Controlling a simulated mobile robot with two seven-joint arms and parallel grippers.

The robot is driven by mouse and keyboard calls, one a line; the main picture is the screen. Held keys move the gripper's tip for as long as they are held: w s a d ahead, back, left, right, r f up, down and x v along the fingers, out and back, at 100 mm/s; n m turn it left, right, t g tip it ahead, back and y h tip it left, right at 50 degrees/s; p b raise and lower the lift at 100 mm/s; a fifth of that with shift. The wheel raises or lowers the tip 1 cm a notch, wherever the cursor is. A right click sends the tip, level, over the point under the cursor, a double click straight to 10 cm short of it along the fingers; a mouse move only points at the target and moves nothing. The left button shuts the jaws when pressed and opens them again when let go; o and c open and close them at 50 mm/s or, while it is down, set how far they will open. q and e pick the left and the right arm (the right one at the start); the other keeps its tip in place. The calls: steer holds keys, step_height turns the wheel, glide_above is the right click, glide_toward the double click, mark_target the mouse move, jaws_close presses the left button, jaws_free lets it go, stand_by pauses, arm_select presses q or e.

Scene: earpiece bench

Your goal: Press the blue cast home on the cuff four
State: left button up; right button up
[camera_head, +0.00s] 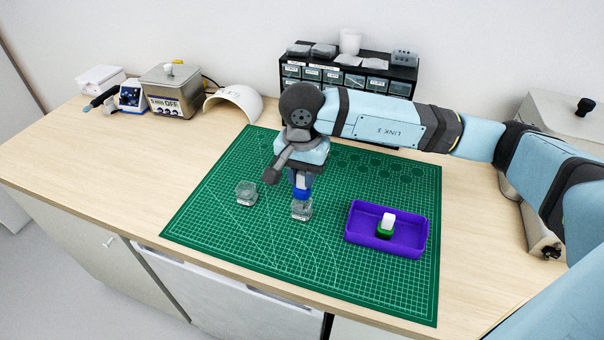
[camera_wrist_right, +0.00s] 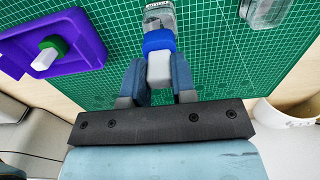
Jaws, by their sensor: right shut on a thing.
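My right gripper (camera_head: 302,184) points down over the middle of the green mat. It is shut on the blue cast (camera_head: 302,194), which has a pale grey top part in the right wrist view (camera_wrist_right: 158,42). Directly under the cast stands a clear cuff (camera_head: 302,211) with a label, also in the right wrist view (camera_wrist_right: 158,12). The cast is at the cuff's top; I cannot tell how deep it sits. A second clear cuff (camera_head: 246,193) stands to the left on the mat. I cannot read either label. My left gripper is not in view.
A purple tray (camera_head: 357,240) on the right of the mat (camera_head: 260,260) holds a green and white cast (camera_head: 387,223). A drawer cabinet (camera_head: 345,62), a white curved shell (camera_head: 240,98) and bench devices (camera_head: 170,90) stand behind. The mat's front is clear.

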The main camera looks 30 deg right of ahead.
mark_target(302, 198)
step_height(302, 198, down, 4)
steer(key=b, duration=0.3)
steer(key=shift+r, duration=0.15)
steer(key=shift+f+b, duration=1.1)
steer(key=shift+b, duration=0.25)
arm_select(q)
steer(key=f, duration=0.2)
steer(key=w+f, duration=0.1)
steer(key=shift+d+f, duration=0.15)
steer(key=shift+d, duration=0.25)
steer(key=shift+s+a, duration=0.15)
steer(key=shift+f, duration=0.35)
arm_select(e)
steer(key=shift+f, duration=0.15)
arm_select(q)
steer(key=shift+b, duration=0.4)
arm_select(e)
steer(key=shift+f, duration=0.15)
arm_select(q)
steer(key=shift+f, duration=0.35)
arm_select(e)
steer(key=shift+s+f, duration=0.1)
steer(key=shift+f, duration=0.05)
arm_select(q)
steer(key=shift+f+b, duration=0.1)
steer(key=shift+b, duration=0.3)
arm_select(e)
steer(key=shift+f, duration=0.1)
